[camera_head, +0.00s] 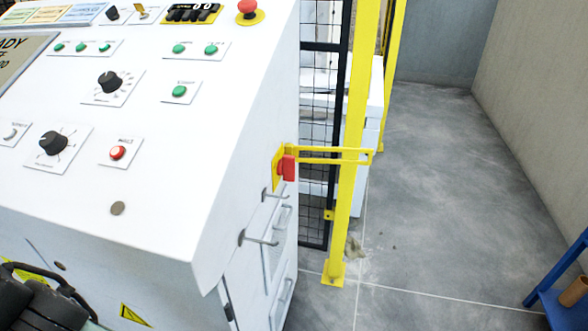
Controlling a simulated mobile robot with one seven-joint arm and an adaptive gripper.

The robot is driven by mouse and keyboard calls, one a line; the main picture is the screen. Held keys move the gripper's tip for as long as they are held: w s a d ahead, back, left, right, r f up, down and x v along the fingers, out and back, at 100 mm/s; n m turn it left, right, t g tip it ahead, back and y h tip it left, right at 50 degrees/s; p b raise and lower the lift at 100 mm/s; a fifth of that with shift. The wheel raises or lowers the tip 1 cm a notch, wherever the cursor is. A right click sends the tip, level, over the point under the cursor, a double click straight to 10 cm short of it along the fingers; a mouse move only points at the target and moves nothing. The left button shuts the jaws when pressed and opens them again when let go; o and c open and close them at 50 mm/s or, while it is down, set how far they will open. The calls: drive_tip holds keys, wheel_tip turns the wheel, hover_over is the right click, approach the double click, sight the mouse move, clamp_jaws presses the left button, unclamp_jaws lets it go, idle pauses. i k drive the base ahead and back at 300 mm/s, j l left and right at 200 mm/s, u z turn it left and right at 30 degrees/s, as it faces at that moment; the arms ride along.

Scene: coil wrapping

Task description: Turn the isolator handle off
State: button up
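The isolator handle (287,168) is a small red grip on a yellow plate on the right side face of the white control cabinet (170,190). It appears upright, seen nearly edge-on, and its on/off markings cannot be read. A yellow bracket (335,150) runs beside it towards the yellow post. Nothing is touching the handle. Dark mechanical parts, which seem to be mine, show in the lower left corner, well away from the handle. No fingertips of my gripper can be made out.
Metal pull handles (263,240) stick out from the cabinet's side below the isolator. A yellow post (350,160) and black mesh fence (318,120) stand close to its right. Knobs, buttons and a red emergency stop (247,8) sit on the panel. Grey floor (440,190) is open to the right.

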sight(285, 165)
drive_tip(key=i+l+z, duration=0.1)
drive_tip(key=l, duration=0.25)
drive_tip(key=i+l+z, duration=0.1)
drive_tip(key=l, duration=0.2)
drive_tip(key=i+l, duration=0.15)
drive_tip(key=l, duration=0.2)
drive_tip(key=i+l+z, duration=0.15)
drive_tip(key=l, duration=0.15)
